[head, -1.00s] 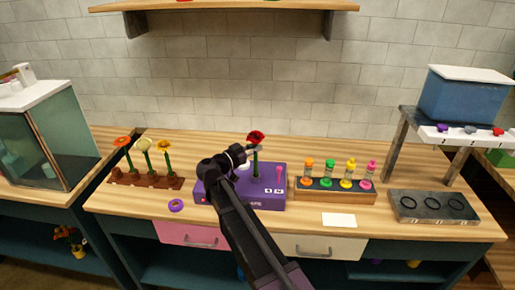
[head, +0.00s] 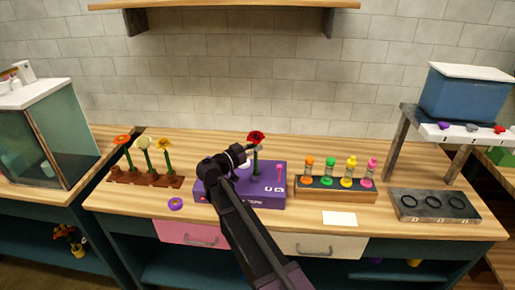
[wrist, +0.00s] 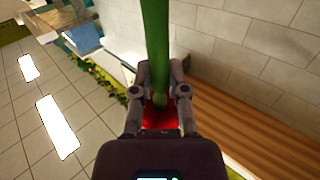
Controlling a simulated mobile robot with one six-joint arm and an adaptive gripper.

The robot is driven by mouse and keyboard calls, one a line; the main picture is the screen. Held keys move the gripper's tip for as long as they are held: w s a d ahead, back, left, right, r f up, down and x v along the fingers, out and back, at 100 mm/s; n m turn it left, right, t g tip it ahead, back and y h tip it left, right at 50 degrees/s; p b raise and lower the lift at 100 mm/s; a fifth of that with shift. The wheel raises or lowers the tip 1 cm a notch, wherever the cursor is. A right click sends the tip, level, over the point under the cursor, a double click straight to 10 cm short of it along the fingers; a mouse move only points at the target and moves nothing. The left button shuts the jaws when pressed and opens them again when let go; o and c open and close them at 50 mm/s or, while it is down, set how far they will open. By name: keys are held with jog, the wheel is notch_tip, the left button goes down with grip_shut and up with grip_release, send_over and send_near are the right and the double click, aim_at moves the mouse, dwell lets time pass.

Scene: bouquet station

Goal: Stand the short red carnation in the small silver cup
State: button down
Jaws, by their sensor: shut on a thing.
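The short red carnation (head: 256,136) is upright in the head view, bloom up, with its green stem (head: 255,163) hanging down in front of the purple box. My gripper (head: 250,152) is shut on the stem just below the bloom. In the wrist view, the green stem (wrist: 155,40) runs between the fingers of my gripper (wrist: 161,72), and the red bloom (wrist: 160,118) shows behind them. I cannot tell whether the stem's lower end touches anything. I cannot make out the small silver cup in either view; my arm hides part of the purple box.
The purple box (head: 270,197) stands below the carnation. A brown rack (head: 150,180) with several flowers is at left, beside a purple ring (head: 175,203). A rack of coloured bottles (head: 340,190) and a grey tray with rings (head: 410,213) are at right. A white card (head: 339,218) lies in front.

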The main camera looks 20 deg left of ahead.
jog(key=shift+f+b, duration=0.6)
dwell(1.2)
grip_release()
dwell(0.6)
jog(key=shift+s+a, duration=0.1)
jog(key=shift+s, duration=0.15)
dwell(0.5)
jog(key=shift+v, duration=4.35)
